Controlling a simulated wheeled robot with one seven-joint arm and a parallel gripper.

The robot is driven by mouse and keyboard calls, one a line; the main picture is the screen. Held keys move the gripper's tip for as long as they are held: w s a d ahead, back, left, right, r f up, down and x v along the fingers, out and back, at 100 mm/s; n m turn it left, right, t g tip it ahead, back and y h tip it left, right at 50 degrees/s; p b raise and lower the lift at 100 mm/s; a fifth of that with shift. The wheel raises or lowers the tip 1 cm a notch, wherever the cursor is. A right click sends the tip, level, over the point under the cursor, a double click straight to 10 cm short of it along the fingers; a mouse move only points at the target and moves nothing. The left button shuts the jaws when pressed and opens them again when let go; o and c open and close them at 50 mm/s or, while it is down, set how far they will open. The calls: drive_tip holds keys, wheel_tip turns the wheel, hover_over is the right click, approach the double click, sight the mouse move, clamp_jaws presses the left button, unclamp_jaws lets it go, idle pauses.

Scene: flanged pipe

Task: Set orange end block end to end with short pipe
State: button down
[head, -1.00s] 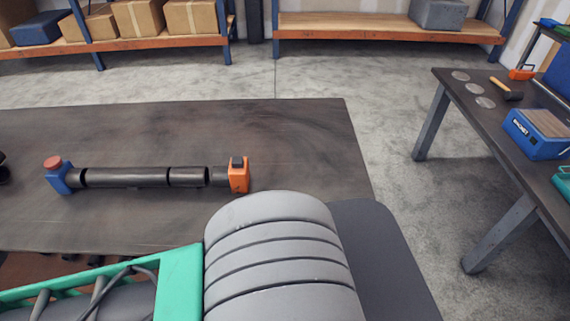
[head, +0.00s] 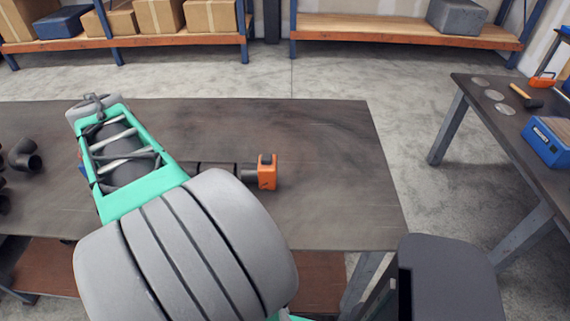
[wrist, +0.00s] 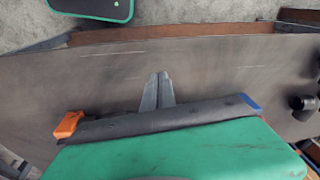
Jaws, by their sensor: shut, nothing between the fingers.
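The orange end block (head: 267,173) stands on the dark table, its dark collar pointing left in the head view. The short pipe (head: 220,169) lies in line with that collar and appears to meet it; a fine gap cannot be told. My arm hides the rest of the row there. In the wrist view, the orange end block (wrist: 69,124) is at the left end of the dark pipe row and a blue end block (wrist: 250,103) at the right. My gripper (wrist: 158,76) is shut and empty, over the table beside the row's middle. The head view does not show its fingers.
Dark elbow fittings (head: 25,157) lie at the table's left. The table (head: 320,165) is clear right of the orange block. A side table (head: 510,125) with tools stands at right, and shelves with boxes (head: 160,17) at the back.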

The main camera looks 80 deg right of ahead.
drive_tip(key=s+d+r+m+g, duration=0.1)
drive_tip(key=s+d+m, duration=0.4)
drive_tip(key=d, duration=0.3)
drive_tip(key=s+d+m, duration=0.4)
drive_tip(key=d, duration=0.4)
drive_tip(key=m+y+p, duration=0.1)
drive_tip(key=m+p, duration=0.1)
drive_tip(key=m, duration=0.9)
approach(274, 162)
drive_tip(key=s+d+f, duration=0.2)
drive_tip(key=s, duration=0.4)
drive_tip(key=shift+g, duration=0.3)
drive_tip(key=f, duration=1)
drive_tip(key=shift+w+a+p, duration=0.2)
drive_tip(key=shift+w+p, duration=0.1)
drive_tip(key=shift+p, duration=0.1)
drive_tip(key=w, duration=0.2)
drive_tip(key=w+p, duration=0.1)
drive_tip(key=shift+a+r, duration=0.1)
drive_tip(key=shift+a, duration=0.15)
drive_tip(key=shift+w+a, duration=0.15)
drive_tip(key=shift+w, duration=0.35)
drive_tip(key=shift+w, duration=0.1)
drive_tip(key=shift+w+a, duration=0.25)
drive_tip(key=shift+w, duration=0.55)
